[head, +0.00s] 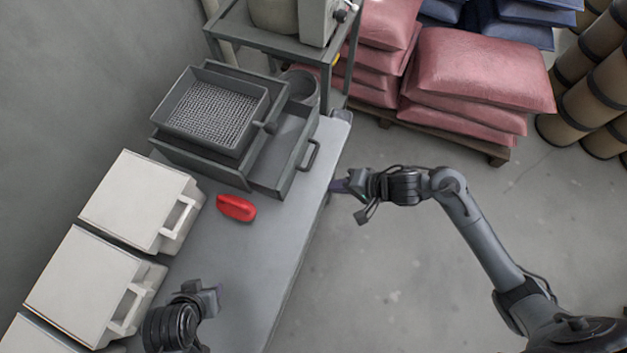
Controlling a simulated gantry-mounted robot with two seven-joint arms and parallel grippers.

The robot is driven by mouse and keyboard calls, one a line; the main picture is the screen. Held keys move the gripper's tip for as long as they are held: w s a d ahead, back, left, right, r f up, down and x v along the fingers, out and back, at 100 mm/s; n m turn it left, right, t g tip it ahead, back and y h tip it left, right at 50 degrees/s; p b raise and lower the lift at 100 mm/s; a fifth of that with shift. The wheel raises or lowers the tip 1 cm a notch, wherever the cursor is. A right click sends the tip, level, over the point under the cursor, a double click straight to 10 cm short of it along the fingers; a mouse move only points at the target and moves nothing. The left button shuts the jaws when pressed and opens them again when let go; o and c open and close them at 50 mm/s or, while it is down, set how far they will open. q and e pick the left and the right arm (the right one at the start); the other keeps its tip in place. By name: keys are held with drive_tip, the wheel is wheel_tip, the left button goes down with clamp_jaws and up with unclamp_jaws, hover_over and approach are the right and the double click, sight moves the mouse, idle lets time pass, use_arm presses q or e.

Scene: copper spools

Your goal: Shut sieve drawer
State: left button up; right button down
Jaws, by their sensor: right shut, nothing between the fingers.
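The sieve unit is a dark grey box (190,153) on the table, with a wire-mesh sieve tray (210,112) on top. Its drawer (274,188) is pulled out toward the right, with its inside partly visible. The drawer's handle (309,156) is on its right-hand front. My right gripper (339,186) is shut and empty, just off the table's right edge, to the lower right of the handle and apart from it. My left gripper (213,296) is over the lower part of the table, well below the drawer; its fingers do not show clearly.
A red object (236,208) lies on the table (240,260) just below the drawer. White bins with handles (142,203) line the left side. A dark rack (266,38) stands behind the sieve unit. Pink sacks (478,72) are stacked on a pallet.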

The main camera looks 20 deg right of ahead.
drive_tip(key=b, duration=0.4)
approach(291, 180)
wheel_tip(291, 180, down, 3)
drive_tip(key=shift+f, duration=0.15)
use_arm(q)
drive_tip(key=x, duration=0.4)
drive_tip(key=shift+s+a+f+b, duration=0.1)
drive_tip(key=shift+s+f+b, duration=0.2)
drive_tip(key=shift+f, duration=0.15)
use_arm(e)
drive_tip(key=w+a, duration=0.2)
drive_tip(key=shift+a+f, duration=0.1)
drive_tip(key=shift+a, duration=0.15)
use_arm(q)
drive_tip(key=shift+f, duration=0.1)
use_arm(e)
drive_tip(key=shift+w+a, duration=0.35)
drive_tip(key=shift+a, duration=0.15)
